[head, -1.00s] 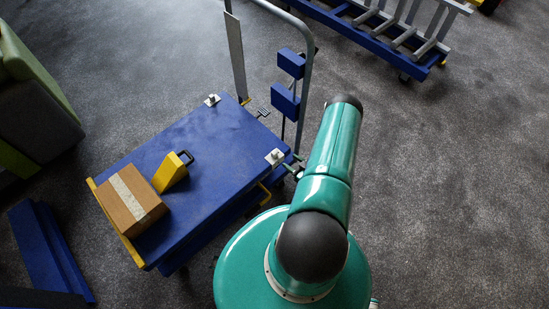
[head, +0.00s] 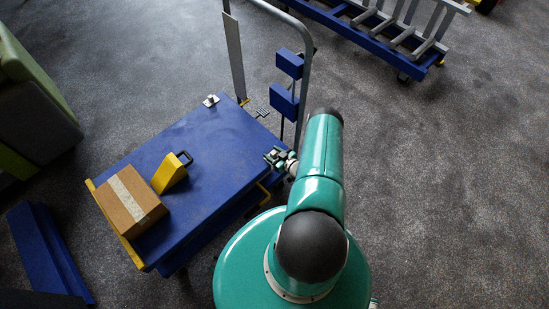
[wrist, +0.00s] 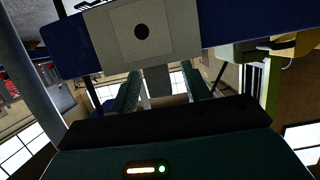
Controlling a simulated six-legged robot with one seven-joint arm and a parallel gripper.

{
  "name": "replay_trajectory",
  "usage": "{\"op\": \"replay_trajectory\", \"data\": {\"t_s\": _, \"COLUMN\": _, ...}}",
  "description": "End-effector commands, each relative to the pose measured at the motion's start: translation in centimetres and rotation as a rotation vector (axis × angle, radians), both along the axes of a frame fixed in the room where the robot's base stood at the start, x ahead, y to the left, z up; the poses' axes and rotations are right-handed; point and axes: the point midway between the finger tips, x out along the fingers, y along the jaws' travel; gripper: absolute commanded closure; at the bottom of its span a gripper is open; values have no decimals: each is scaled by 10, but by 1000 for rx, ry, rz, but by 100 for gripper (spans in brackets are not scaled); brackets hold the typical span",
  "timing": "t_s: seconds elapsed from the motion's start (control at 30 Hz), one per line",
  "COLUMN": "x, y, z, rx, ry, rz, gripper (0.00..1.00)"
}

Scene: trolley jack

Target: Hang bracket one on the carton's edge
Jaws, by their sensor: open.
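The carton (head: 130,201), brown with a pale tape strip, lies at the left end of the blue trolley deck (head: 215,145). One small pale bracket (head: 211,100) with a dark spot sits at the deck's far edge. A second bracket (wrist: 140,32), a pale plate with a dark round mark, shows in the wrist view; in the head view my gripper (head: 281,160) covers its place at the deck's right corner. My gripper is open, and a grey tab below the plate lies between its fingers (wrist: 160,92). I cannot tell whether they touch it, or which bracket is number one.
A yellow wedge (head: 170,174) with a dark handle stands beside the carton. The trolley's upright metal handle (head: 307,75) with blue blocks (head: 285,102) rises close behind my gripper. The floor at right is clear.

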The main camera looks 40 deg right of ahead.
Motion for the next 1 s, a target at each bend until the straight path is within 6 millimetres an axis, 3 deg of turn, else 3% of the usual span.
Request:
{"op": "replay_trajectory", "data": {"t_s": 0.13, "x": 14, "y": 0, "z": -5, "rx": -1, "ry": 0, "rz": 0, "gripper": 53}}
{"op": "replay_trajectory", "data": {"t_s": 0.37, "x": 15, "y": 0, "z": -5, "rx": 0, "ry": 1, "rz": 0, "gripper": 53}}
{"op": "replay_trajectory", "data": {"t_s": 0.6, "x": 15, "y": 0, "z": -5, "rx": 0, "ry": 1, "rz": 0, "gripper": 100}}
{"op": "replay_trajectory", "data": {"t_s": 1.0, "x": 15, "y": 0, "z": -1, "rx": -1, "ry": 0, "rz": 0, "gripper": 100}}
